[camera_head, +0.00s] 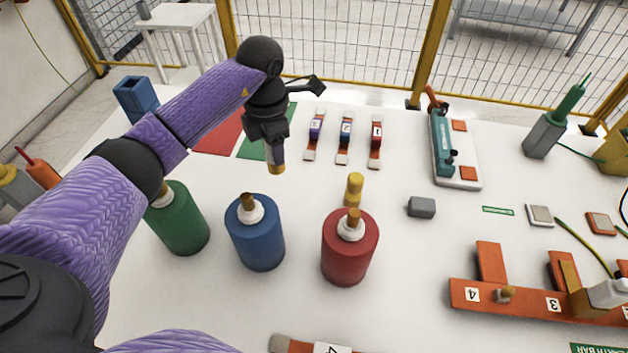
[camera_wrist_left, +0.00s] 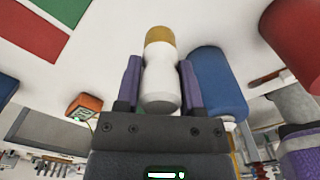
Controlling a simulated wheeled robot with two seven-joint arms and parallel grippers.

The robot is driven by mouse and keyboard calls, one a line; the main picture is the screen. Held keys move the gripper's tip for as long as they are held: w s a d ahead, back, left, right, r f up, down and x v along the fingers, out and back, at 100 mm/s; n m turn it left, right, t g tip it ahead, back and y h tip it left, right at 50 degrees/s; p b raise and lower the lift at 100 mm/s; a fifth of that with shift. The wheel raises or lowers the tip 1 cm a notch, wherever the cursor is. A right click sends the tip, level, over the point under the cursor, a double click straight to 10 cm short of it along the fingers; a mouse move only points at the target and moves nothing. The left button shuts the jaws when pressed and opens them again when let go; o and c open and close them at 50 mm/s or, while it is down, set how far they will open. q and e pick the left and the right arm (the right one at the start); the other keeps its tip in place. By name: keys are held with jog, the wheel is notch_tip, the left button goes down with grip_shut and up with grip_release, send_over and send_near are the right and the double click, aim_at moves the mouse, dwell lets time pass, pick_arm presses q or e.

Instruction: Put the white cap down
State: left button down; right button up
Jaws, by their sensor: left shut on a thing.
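My left gripper (camera_head: 277,150) is shut on the white cap (camera_wrist_left: 160,78), which has a gold end. In the left wrist view the cap sits between the two purple fingers (camera_wrist_left: 160,85), its gold end pointing away from the wrist. In the head view the white part is mostly hidden by the gripper; the gold end points down over the white table (camera_head: 300,200), just in front of the green mat (camera_head: 262,148). I cannot tell whether the gold end touches the table. My right gripper is not in view.
Green (camera_head: 180,220), blue (camera_head: 256,240) and red (camera_head: 350,255) cylinders with white and gold tops stand in front of the gripper. A yellow piece (camera_head: 354,186) stands behind the red one. A red mat (camera_head: 220,135) lies left of the green mat. Small labelled strips (camera_head: 344,140) lie to the right.

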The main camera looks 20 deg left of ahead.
pick_arm(q)
notch_tip(320, 180, down, 8)
jog(key=shift+r+b, duration=0.1)
jog(key=shift+b, duration=0.55)
jog(key=shift+c, duration=1)
grip_release()
notch_tip(320, 180, up, 12)
jog(key=shift+r+p, duration=0.1)
jog(key=shift+p, duration=0.95)
